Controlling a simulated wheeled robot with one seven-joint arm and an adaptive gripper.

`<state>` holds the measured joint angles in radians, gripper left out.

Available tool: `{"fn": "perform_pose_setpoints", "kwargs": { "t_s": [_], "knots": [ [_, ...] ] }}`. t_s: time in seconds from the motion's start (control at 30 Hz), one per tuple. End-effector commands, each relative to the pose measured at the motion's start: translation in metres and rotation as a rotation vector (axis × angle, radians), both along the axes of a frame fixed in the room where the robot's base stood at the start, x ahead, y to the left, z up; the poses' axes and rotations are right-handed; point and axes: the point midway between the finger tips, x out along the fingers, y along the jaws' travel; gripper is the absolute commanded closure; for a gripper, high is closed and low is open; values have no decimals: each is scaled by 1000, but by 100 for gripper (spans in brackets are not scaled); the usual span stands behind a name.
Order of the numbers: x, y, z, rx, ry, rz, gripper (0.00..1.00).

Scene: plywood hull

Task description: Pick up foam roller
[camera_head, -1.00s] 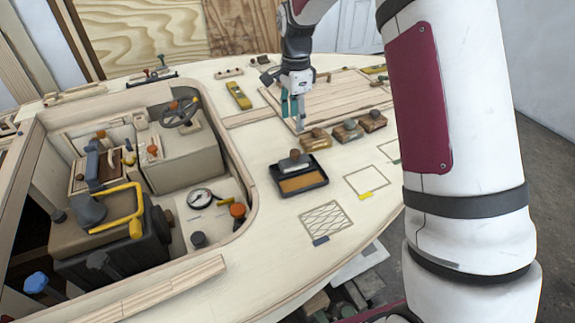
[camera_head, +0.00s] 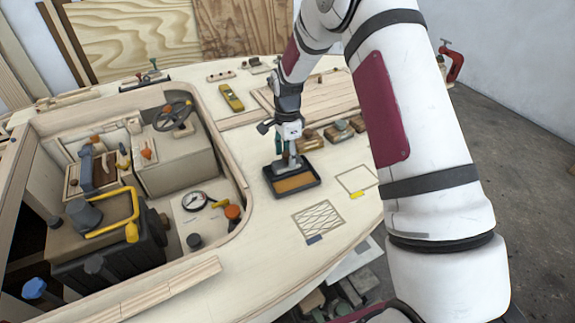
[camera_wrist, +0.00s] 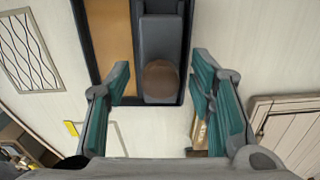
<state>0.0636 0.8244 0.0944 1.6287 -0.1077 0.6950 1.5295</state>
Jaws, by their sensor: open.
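A grey block with a round brown knob (camera_wrist: 160,78), which seems to be the foam roller, lies along one side of a black tray (camera_head: 298,194) with a tan bed. The tray's dark rim (camera_wrist: 188,35) also shows in the wrist view. My gripper (camera_head: 287,163) is over the tray, its fingers pointing down. In the wrist view my gripper (camera_wrist: 160,65) is open, with the knob between its two teal fingers and a gap on both sides. No finger visibly touches it. In the head view my gripper hides most of the roller.
Several brown-based blocks (camera_head: 338,132) stand in a row beyond the tray. A yellow level (camera_head: 232,97) lies farther back. A cockpit opening with a yellow handle (camera_head: 132,230) is at left. A hatched outline (camera_head: 318,220) marks bare deck in front.

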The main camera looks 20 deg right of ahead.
Motion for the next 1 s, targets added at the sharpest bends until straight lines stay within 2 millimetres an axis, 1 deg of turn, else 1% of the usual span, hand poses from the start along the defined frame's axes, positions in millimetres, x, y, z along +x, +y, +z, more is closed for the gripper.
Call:
{"fn": "perform_pose_setpoints", "kwargs": {
  "t_s": [0.23, 0.27, 0.3, 0.37, 0.4, 0.47, 0.5, 0.83, 1.0],
  "knots": [
    [1, 0, -2, 0, -2, 0, 51],
    [1, 0, -2, 0, -2, 0, 53],
    [1, 0, -2, 0, -2, 0, 62],
    [1, 0, -2, 0, -2, 0, 76],
    [1, 0, -2, 0, -2, 0, 85],
    [1, 0, -2, 0, -2, 0, 98],
    [1, 0, -2, -1, -2, 0, 100],
    [1, 0, -1, -1, -3, 0, 100],
    [2, 0, 9, -1, -4, 1, 100]
  ]
}}
